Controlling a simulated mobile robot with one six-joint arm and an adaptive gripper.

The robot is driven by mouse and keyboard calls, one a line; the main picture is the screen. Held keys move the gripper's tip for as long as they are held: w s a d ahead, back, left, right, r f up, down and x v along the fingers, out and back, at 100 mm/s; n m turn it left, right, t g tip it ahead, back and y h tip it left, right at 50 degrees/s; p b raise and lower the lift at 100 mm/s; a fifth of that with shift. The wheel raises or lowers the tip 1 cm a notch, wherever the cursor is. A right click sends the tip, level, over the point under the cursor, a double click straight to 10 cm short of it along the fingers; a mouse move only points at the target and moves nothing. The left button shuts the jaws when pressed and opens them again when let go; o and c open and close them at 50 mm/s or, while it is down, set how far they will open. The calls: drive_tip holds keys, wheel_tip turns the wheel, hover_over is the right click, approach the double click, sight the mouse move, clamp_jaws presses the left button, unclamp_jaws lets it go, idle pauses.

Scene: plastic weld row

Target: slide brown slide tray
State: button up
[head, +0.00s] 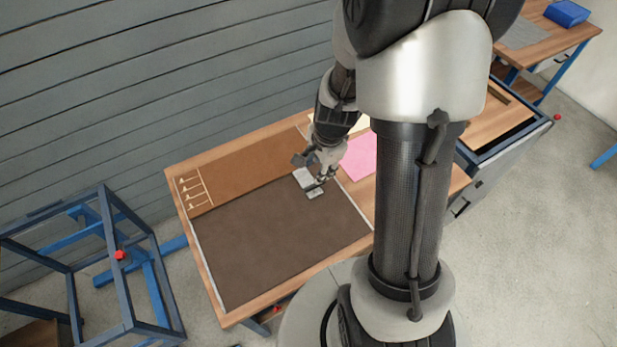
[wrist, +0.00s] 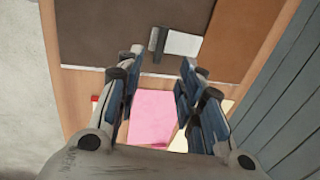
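The work table carries a wide dark brown panel (head: 275,240) with a pale edge, and a lighter brown strip (head: 250,160) behind it. I cannot tell which of these, if either, is the brown slide tray. A small light plate (head: 303,178) with a dark grey block beside it lies where the two meet. In the wrist view the light plate (wrist: 183,43) and dark block (wrist: 157,40) lie beyond my fingertips. My gripper (wrist: 162,64) is open, with its fingers apart and nothing between them. In the head view my gripper (head: 318,170) hangs over the table close to the plate.
A pink sheet (head: 359,158) lies right of the panel; the wrist view shows it below my fingers. Pale comb-like marks (head: 192,188) are on the strip's left end. A blue frame (head: 120,255) stands at the left. The dark panel's left and front area is clear.

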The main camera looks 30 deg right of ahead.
sight(312, 186)
drive_tip(key=w+f+b, duration=0.1)
drive_tip(key=f+b, duration=0.1)
drive_tip(key=f, duration=0.3)
drive_tip(key=w+f+b, duration=0.1)
drive_tip(key=f+b, duration=0.2)
drive_tip(key=f, duration=0.1)
drive_tip(key=w+f+b, duration=0.1)
drive_tip(key=f+b, duration=0.1)
drive_tip(key=f, duration=0.3)
drive_tip(key=shift+w+a+f, duration=0.1)
drive_tip(key=shift+f, duration=0.25)
drive_tip(key=shift+c, duration=0.2)
clamp_jaws()
